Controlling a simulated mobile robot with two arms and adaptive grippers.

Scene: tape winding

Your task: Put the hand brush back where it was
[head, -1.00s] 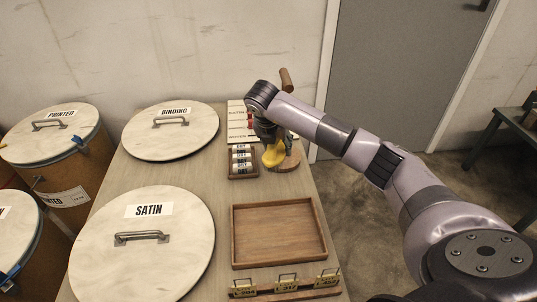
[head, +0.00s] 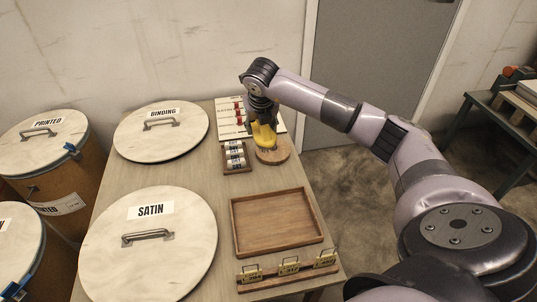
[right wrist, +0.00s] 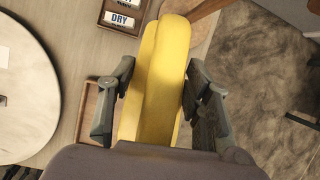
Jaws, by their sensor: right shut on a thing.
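My right gripper (head: 262,112) is shut on a long yellow thing (head: 264,136), which I take to be the hand brush. In the right wrist view the yellow body (right wrist: 160,80) runs lengthwise between the two fingers, and no bristles show. In the head view it hangs below the gripper, at the left edge of a round wooden base (head: 274,154). I cannot tell whether it touches the base or the table. My left gripper is not in view.
A small rack of labelled rolls (head: 236,158) stands just left of the brush. A white board with red marks (head: 229,119) lies behind. An empty wooden tray (head: 235,228), a rack of tags (head: 288,272) and large lidded drums, including SATIN (head: 185,250), are near.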

